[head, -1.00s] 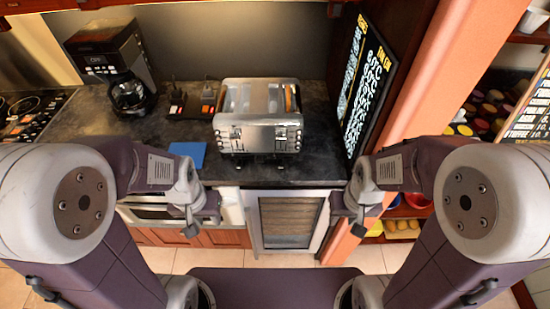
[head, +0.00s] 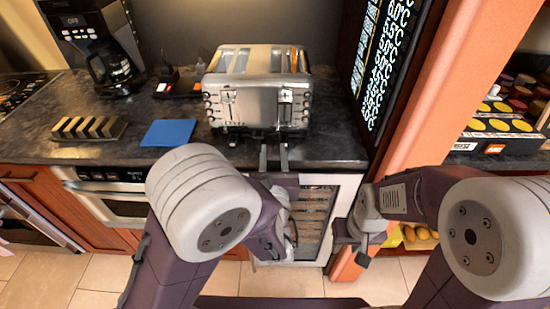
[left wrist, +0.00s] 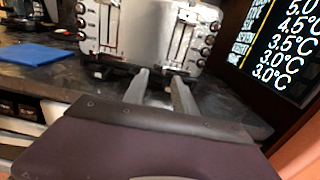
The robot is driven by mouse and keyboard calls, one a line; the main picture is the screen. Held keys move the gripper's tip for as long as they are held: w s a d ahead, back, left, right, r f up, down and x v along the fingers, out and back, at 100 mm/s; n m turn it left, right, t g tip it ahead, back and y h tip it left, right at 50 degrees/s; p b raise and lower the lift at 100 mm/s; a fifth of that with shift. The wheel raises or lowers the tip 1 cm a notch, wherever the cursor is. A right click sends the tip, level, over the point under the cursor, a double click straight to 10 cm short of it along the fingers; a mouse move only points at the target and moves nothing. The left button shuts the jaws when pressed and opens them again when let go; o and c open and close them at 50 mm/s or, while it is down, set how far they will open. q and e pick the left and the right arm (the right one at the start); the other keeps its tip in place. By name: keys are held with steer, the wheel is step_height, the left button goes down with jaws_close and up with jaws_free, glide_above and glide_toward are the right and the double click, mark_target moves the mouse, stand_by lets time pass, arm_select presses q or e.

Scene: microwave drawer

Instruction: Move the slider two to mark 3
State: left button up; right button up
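A silver toaster (head: 258,95) stands on the dark counter, with two vertical slider slots and columns of round knobs on its front. The right-hand slider (head: 286,97) and the left-hand slider (head: 228,97) both show in the head view. I cannot read any marks beside them or tell which one is slider two. The toaster front also shows in the left wrist view (left wrist: 145,30). My left gripper (head: 274,157) is open and empty, with its two fingers pointing at the toaster's lower front, apart from the sliders. My right gripper (head: 362,243) hangs low at the right; its fingers are unclear.
A blue cloth or pad (head: 169,132) and a toast rack (head: 90,128) lie on the counter (head: 335,148) left of the toaster. A coffee maker (head: 95,45) stands at the back left. A black menu board (head: 385,60) and an orange post stand close at the right.

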mark_target(277, 130)
arm_select(q)
steer(key=shift+h, duration=0.3)
steer(key=w, duration=0.5)
steer(key=w+d+p, duration=0.1)
steer(key=w, duration=0.2)
steer(key=shift+w+f, duration=0.25)
steer(key=shift+f, duration=0.05)
jaws_close()
stand_by(0.9)
